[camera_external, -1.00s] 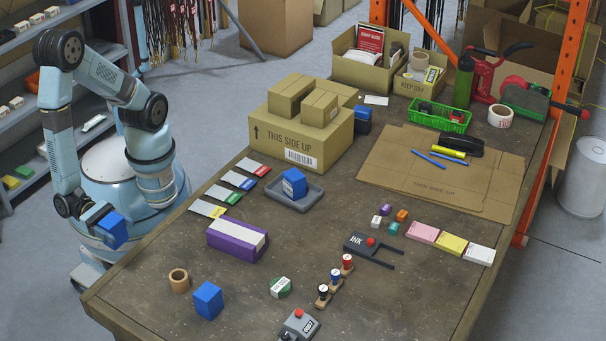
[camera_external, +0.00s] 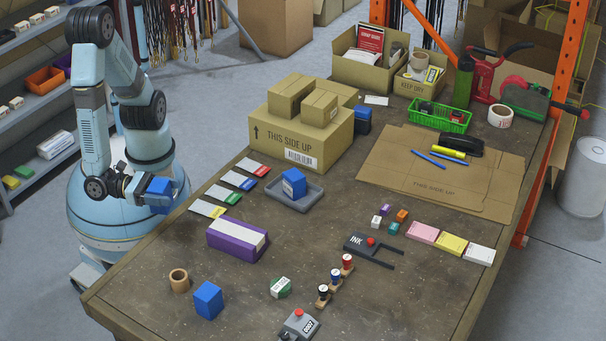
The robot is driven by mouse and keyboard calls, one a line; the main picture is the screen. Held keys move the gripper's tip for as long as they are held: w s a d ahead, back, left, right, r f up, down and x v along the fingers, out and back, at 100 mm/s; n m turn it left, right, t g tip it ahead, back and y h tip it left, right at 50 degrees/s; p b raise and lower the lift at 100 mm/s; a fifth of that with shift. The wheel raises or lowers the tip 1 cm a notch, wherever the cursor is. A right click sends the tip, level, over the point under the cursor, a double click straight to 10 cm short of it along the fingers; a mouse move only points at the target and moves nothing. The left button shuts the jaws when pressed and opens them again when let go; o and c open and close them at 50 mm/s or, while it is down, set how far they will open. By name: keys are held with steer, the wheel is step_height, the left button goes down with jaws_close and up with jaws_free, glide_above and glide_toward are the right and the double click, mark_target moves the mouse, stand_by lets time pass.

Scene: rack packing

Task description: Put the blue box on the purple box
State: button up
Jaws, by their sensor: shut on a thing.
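My gripper (camera_external: 143,190) is shut on a blue box (camera_external: 159,192) and holds it in the air at the table's left edge, up and left of the purple box. The purple box (camera_external: 232,245) lies on the table with a white strip along its top, and nothing rests on it. Another blue box (camera_external: 208,301) stands on the table at the front left. A further blue box (camera_external: 362,120) stands beside the large cardboard box.
Colour-tabbed cards (camera_external: 222,194) lie between my gripper and the grey tray. The large cardboard box (camera_external: 318,147) carries smaller boxes. A tan ring (camera_external: 179,280) stands left of the front blue box. An ink stamp holder (camera_external: 366,244) sits mid-table. The table around the purple box is mostly clear.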

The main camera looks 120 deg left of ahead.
steer(key=w+a+r+n+g+y, duration=0.1)
steer(key=a+n+g+y, duration=0.15)
steer(key=a, duration=0.55)
steer(key=w+a+r+n+g+y, duration=0.2)
steer(key=a+y, duration=0.2)
steer(key=a, duration=0.3)
glide_above(243, 230)
steer(key=shift+t, duration=0.25)
steer(key=shift+f, duration=6.5)
steer(key=shift+f, duration=0.1)
steer(key=o, duration=1.1)
steer(key=shift+o, duration=0.2)
